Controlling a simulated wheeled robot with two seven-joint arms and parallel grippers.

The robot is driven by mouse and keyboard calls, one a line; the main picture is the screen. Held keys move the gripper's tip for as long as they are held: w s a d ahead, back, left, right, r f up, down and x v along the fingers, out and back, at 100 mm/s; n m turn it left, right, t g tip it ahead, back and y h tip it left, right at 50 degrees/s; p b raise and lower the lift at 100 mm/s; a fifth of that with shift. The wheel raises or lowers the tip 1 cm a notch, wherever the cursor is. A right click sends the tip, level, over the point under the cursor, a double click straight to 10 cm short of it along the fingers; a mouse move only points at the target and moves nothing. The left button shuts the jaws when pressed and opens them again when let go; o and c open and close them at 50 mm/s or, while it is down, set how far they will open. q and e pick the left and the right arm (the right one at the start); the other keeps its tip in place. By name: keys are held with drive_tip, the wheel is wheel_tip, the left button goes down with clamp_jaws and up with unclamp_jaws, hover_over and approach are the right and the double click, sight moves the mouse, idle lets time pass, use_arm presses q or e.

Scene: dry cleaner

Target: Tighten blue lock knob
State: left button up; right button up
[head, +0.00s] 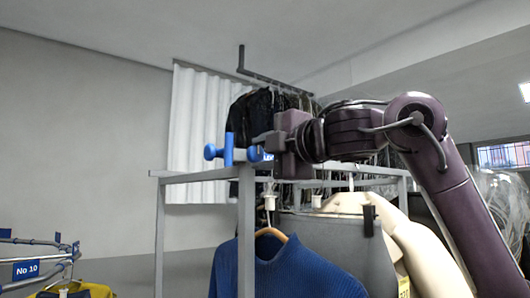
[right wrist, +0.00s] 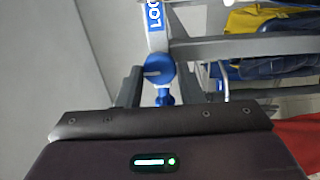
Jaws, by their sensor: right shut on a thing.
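In the right wrist view the knob (right wrist: 158,68) shows as a round blue disc with a pale line, between my two dark fingers (right wrist: 159,76). Another blue round end (head: 209,152) sticks out left of the post. My left gripper is not in view.
The grey rack's top bar (head: 200,175) runs below my gripper. Dark clothes (head: 252,112) hang behind. A rail labelled No 10 (head: 26,269) is at lower left.

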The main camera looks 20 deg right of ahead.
drive_tip(key=o, duration=0.7)
drive_tip(key=shift+c, duration=0.2)
drive_tip(key=o, duration=0.3)
drive_tip(key=shift+w+a, duration=0.15)
drive_tip(key=shift+w, duration=0.05)
drive_tip(key=shift+s+d+f+b, duration=0.1)
drive_tip(key=shift+s+d+b, duration=0.1)
drive_tip(key=shift+s+b, duration=0.3)
drive_tip(key=b+v, duration=0.2)
drive_tip(key=v, duration=0.4)
drive_tip(key=shift+s+b, duration=0.35)
drive_tip(key=shift+s, duration=0.05)
drive_tip(key=shift+w, duration=0.1)
